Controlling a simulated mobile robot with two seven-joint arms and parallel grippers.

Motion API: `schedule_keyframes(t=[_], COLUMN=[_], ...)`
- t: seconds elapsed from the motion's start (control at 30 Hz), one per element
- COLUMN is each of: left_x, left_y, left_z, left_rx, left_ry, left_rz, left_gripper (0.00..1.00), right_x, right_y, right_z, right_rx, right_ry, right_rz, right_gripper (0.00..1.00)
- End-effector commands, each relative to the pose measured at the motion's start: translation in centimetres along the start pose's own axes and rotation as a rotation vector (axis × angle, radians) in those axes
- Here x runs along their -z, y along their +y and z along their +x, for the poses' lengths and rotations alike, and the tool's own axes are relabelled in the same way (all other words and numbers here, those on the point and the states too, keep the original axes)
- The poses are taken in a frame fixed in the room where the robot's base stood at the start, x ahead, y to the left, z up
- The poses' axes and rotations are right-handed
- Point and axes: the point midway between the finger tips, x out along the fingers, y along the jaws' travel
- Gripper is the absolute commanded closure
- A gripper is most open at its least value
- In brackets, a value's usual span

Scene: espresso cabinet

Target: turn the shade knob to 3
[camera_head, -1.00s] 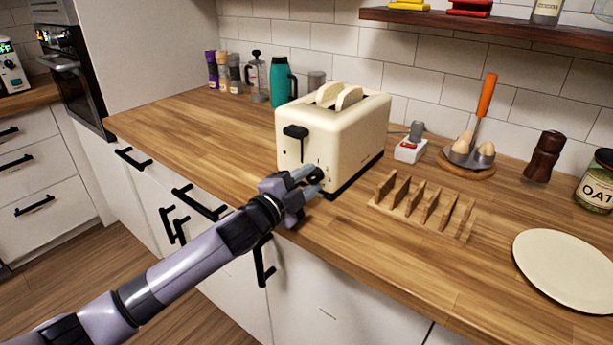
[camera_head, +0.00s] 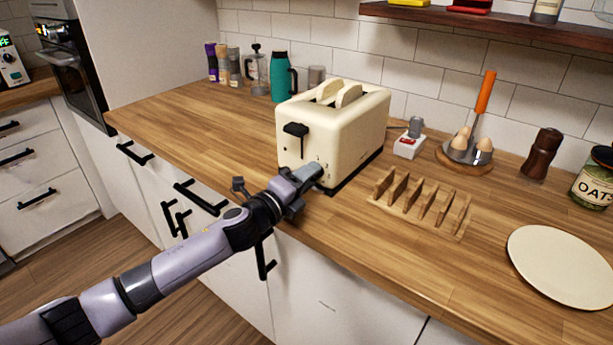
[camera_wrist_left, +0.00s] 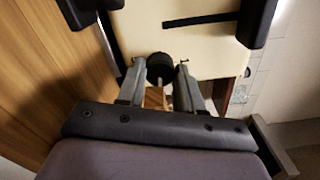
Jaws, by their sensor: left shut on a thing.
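The cream toaster (camera_head: 345,128) stands on the wooden counter with two slices of bread in its slots and a black lever on its front. Its round black shade knob (camera_wrist_left: 160,66) shows in the left wrist view between the two grey fingers of my left gripper (camera_wrist_left: 159,76). My left gripper (camera_head: 313,173) reaches the lower front of the toaster and is shut on the knob. In the head view the gripper hides the knob, and I cannot read its setting. My right gripper is not in view.
A wooden toast rack (camera_head: 422,205) stands close to the right of the toaster. A cream plate (camera_head: 562,262), an egg holder (camera_head: 466,155) and a red-and-white box (camera_head: 409,147) are farther right. Black cabinet handles (camera_head: 200,199) stick out below.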

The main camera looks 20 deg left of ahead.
Motion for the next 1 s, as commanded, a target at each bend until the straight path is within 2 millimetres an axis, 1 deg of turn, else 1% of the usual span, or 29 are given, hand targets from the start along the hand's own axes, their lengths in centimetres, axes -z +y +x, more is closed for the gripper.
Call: schedule_keyframes(t=[0.2,0.57,0.6,0.67,0.7,1.0], left_x=[0.03,0.02,0.02,0.02,0.02,0.0], left_y=[0.03,0.03,0.03,0.03,0.03,0.03], left_z=[0.0,0.0,0.0,0.0,0.0,-0.13], left_rx=[-0.001,-0.001,-0.001,-0.001,-0.001,0.0], left_ry=[0.001,0.0,0.0,0.0,0.0,0.0], left_rz=[0.034,0.037,0.037,0.037,0.037,0.036], left_gripper=[0.95,0.95,0.61,0.42,0.39,0.39], right_x=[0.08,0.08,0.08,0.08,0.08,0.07], right_y=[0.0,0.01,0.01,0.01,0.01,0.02], right_z=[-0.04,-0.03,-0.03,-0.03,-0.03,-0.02], right_rx=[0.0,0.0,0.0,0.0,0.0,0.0], right_ry=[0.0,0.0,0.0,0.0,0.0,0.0], right_rz=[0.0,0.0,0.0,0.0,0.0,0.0], right_gripper=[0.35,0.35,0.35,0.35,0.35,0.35])
